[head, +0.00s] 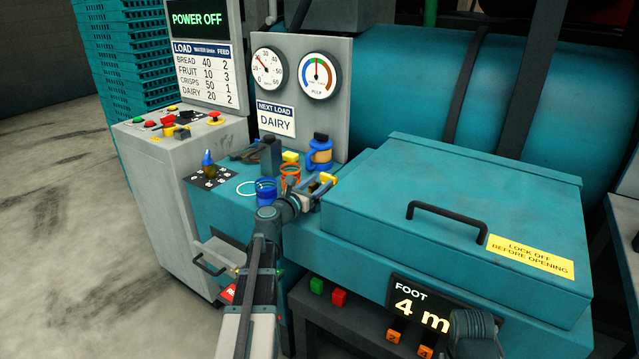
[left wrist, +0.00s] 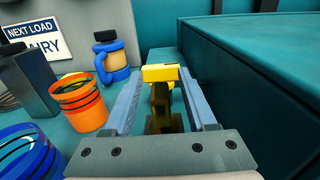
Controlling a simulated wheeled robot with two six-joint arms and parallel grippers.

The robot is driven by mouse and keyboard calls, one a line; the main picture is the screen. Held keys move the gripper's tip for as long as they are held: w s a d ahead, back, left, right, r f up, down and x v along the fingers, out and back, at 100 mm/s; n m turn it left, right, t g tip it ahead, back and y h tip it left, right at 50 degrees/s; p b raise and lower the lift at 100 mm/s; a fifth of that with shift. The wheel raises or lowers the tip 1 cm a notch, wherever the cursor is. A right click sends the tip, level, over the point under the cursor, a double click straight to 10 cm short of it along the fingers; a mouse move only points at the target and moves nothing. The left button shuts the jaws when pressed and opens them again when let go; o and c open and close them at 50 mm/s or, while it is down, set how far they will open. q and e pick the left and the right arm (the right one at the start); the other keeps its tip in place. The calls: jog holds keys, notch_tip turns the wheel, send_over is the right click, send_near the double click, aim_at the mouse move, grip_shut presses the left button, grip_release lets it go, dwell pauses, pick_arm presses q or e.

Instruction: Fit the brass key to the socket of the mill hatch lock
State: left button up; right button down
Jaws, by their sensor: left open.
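My left gripper (head: 319,184) is open at the left end of the teal mill hatch (head: 440,195). In the left wrist view its two fingers (left wrist: 158,88) stand either side of a yellow-headed piece (left wrist: 160,73) with a brass-coloured stem, which looks like the brass key. The fingers appear apart from it. Its foot is near a brown patch behind the gripper's body, and I cannot tell whether it sits in the lock's socket. The yellow head also shows in the head view (head: 328,178). The hatch is shut.
An orange cup (left wrist: 80,104), a blue cup (head: 265,190) and a blue-and-orange jar (head: 320,152) stand left of the gripper. The hatch's side wall (left wrist: 250,85) rises close on the right. A control box (head: 180,140) stands at left.

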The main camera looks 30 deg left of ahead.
pick_arm(q)
jog(key=s+a, duration=0.1)
jog(key=s, duration=1.2)
dwell(0.4)
